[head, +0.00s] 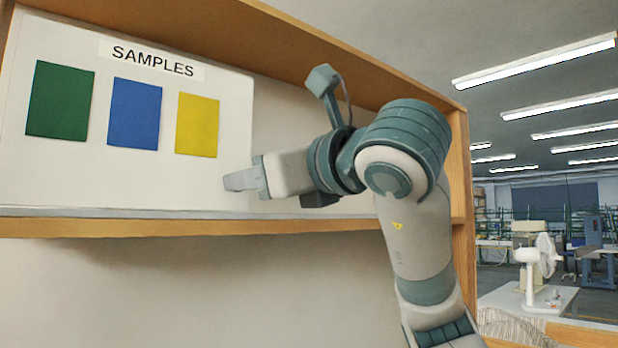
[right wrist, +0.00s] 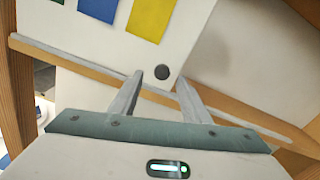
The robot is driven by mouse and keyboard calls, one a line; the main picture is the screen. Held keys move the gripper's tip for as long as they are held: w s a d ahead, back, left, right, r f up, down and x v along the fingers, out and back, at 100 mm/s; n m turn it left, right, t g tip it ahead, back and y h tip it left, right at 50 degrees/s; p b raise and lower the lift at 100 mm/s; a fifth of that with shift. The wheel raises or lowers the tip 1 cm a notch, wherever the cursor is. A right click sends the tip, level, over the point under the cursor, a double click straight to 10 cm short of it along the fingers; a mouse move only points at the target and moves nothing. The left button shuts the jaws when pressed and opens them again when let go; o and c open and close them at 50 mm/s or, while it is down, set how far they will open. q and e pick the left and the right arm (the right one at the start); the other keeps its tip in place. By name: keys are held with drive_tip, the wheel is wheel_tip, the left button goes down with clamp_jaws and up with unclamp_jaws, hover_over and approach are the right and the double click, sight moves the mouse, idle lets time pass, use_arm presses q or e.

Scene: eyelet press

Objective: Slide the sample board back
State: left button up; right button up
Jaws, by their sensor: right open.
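The sample board (head: 60,180) is a white panel marked SAMPLES with green, blue and yellow swatches. It stands in the left part of a wooden shelf frame, its right edge just past the yellow swatch. My right gripper (head: 236,180) is at the board's lower right. My left gripper is not in view.
A wooden ledge with a pale rail (head: 120,213) runs beneath the board. Right of the board is a bare pale back panel (head: 285,125), bounded by a wooden side post (head: 461,170). A white fan (head: 535,265) stands on a table far to the right.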

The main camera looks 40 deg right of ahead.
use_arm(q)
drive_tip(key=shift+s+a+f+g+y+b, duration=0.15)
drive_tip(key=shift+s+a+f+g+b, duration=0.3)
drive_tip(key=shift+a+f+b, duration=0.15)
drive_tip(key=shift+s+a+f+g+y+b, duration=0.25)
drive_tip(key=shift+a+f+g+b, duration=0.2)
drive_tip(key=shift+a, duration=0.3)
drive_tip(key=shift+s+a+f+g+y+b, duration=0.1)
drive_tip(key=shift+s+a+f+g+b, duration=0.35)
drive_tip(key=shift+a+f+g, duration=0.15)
use_arm(e)
drive_tip(key=s, duration=1.2)
drive_tip(key=shift+d, duration=0.35)
